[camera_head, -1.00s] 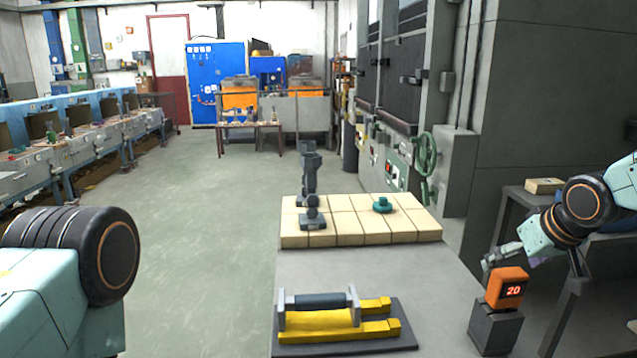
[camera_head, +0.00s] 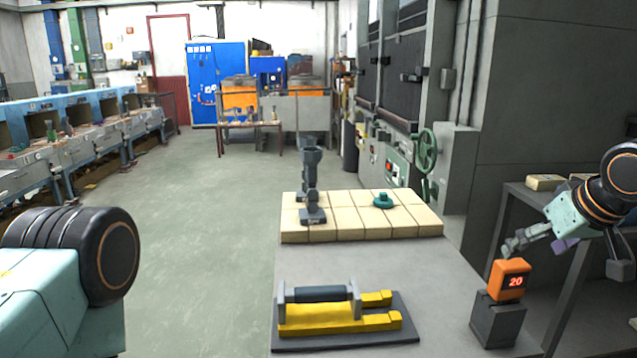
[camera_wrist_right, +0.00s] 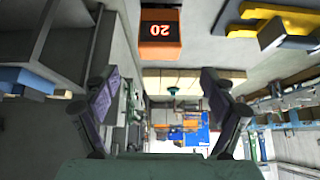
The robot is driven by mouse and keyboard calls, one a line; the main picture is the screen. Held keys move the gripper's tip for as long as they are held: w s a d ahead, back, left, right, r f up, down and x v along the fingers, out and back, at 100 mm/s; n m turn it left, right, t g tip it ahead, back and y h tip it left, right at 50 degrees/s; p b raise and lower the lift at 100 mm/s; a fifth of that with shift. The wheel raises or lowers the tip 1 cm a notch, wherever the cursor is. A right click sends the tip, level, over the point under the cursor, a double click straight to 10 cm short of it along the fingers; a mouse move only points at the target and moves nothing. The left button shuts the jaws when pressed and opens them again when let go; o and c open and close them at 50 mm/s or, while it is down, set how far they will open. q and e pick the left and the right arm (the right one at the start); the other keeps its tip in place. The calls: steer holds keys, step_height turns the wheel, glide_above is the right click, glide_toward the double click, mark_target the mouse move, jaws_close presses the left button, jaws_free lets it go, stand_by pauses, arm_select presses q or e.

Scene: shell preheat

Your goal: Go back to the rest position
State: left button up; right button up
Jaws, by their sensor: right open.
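My right gripper (camera_head: 563,246) is at the right of the head view, above and to the right of the orange display box (camera_head: 510,279). The box reads 20 and sits on a dark block. In the right wrist view my right gripper (camera_wrist_right: 160,100) has its two fingers spread wide with nothing between them. The orange box (camera_wrist_right: 160,35) shows there upside down, apart from the fingers. My left arm shows at the lower left of the head view, but its gripper is out of frame.
A grey table (camera_head: 440,270) carries a tan brick slab (camera_head: 365,232) with a dark grey metal part (camera_head: 311,185) and a green knob-like piece (camera_head: 383,201). A yellow fixture (camera_head: 335,317) with a grey handle lies on a dark plate in front. Open floor is at left.

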mark_target(513, 264)
steer(key=x, duration=0.7)
steer(key=shift+w+a+f, duration=0.1)
steer(key=shift+w, duration=0.05)
steer(key=shift+w+r+p, duration=0.1)
steer(key=shift+r+p, duration=0.55)
steer(key=shift+r, duration=0.05)
steer(key=shift+r+p, duration=0.35)
steer(key=shift+r, duration=0.05)
steer(key=r, duration=0.1)
steer(key=r+p, duration=0.1)
steer(key=p, duration=0.1)
steer(key=shift+s+r, duration=0.25)
steer(key=shift+r, duration=0.15)
steer(key=r+p, duration=0.2)
steer(key=r, duration=0.1)
steer(key=shift+w+p, duration=0.25)
steer(key=shift+p, duration=0.15)
step_height(513, 264, up, 5)
steer(key=p, duration=0.4)
steer(key=shift+r, duration=0.1)
steer(key=shift+s, duration=0.2)
